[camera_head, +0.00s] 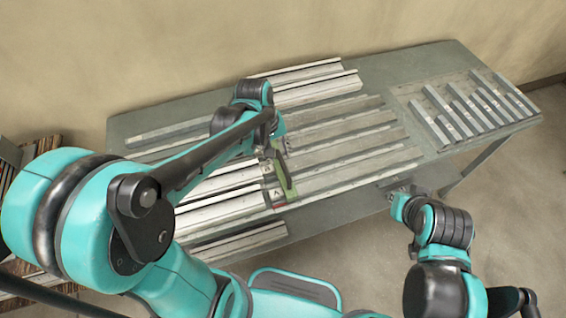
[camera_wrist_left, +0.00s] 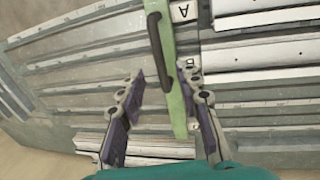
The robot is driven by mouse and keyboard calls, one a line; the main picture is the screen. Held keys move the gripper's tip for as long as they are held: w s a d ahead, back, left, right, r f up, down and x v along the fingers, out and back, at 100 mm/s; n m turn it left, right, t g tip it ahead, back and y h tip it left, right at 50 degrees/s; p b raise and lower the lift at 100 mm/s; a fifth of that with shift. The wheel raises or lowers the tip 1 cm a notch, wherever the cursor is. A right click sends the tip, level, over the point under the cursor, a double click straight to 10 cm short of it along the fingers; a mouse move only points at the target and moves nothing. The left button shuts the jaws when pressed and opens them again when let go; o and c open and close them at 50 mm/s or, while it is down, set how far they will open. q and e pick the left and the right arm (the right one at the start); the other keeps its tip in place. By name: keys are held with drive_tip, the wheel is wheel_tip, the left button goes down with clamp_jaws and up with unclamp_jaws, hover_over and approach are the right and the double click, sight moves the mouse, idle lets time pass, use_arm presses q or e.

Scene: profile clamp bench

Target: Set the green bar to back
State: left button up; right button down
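The green bar (camera_head: 287,182) lies across the pale metal profiles near the middle of the bench, close to a plate marked A. In the left wrist view the green bar (camera_wrist_left: 174,75) runs top to bottom with a dark curved handle along its left side. My left gripper (camera_wrist_left: 162,78) is open, its two dark fingers apart. The bar shows between the fingers, close to the right one; I cannot tell whether they touch. In the head view my left gripper (camera_head: 279,145) is above the bar's far end and partly hidden by my arm. My right gripper (camera_head: 397,207) is off the bench's front edge.
Long metal profiles (camera_head: 350,158) cover the middle of the grey bench (camera_head: 400,65). A rack of shorter bars (camera_head: 465,110) is at the right. Labels A (camera_wrist_left: 183,11) and B (camera_head: 267,170) show near the bar.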

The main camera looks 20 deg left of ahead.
sight(283, 164)
use_arm(q)
drive_tip(key=f, duration=0.1)
drive_tip(key=f+b, duration=0.1)
drive_tip(key=f, duration=0.1)
drive_tip(key=d+f, duration=0.1)
drive_tip(key=f, duration=0.1)
drive_tip(key=shift+w+f+b, duration=0.15)
drive_tip(key=shift+w+b, duration=0.15)
drive_tip(key=shift+w, duration=0.05)
clamp_jaws()
